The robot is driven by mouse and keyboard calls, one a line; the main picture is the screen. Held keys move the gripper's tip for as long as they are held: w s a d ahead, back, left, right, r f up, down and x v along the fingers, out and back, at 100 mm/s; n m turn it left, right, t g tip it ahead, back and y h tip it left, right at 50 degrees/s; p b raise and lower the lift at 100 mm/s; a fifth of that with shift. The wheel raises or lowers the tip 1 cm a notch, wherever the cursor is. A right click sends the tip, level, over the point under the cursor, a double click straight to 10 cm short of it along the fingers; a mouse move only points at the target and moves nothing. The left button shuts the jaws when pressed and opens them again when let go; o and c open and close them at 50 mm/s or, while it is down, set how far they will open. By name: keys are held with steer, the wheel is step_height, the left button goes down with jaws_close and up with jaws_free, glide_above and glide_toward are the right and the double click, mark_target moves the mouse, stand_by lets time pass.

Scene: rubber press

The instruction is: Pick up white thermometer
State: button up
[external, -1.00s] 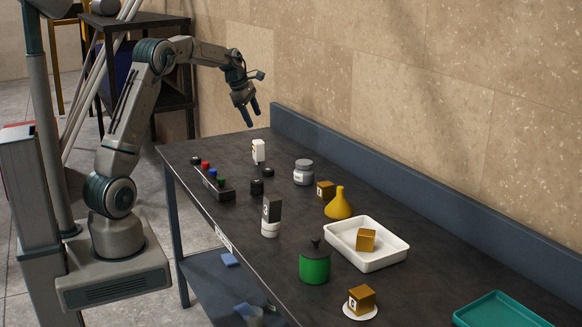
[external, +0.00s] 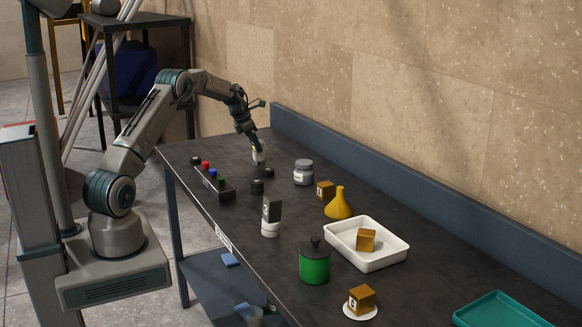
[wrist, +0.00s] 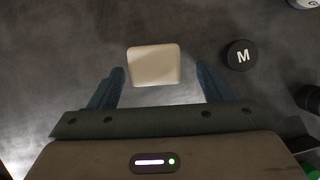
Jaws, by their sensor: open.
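The white thermometer (external: 258,156) is a small upright white block at the far left end of the dark table; my gripper partly hides it in the external view. In the wrist view I see the pale square top of the thermometer (wrist: 154,65). My gripper (external: 256,150) points down at it from above. In the wrist view the two blue fingers of my gripper (wrist: 160,78) are open, one on each side of the thermometer's near edge. The fingers look apart from it, with nothing held.
A black disc marked M (wrist: 240,55) lies just right of the thermometer. A rack with coloured knobs (external: 213,183), a grey jar (external: 303,172), a yellow flask (external: 339,204) and a white tray (external: 378,265) stand farther along the table (external: 440,268). A raised blue-grey edge (external: 400,192) runs along the wall.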

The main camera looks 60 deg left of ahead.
mark_target(259, 158)
steer(key=shift+p+x, duration=0.8)
steer(key=shift+x, duration=1.9)
steer(key=shift+s+a, duration=0.1)
steer(key=shift+a, duration=0.15)
steer(key=c, duration=1.3)
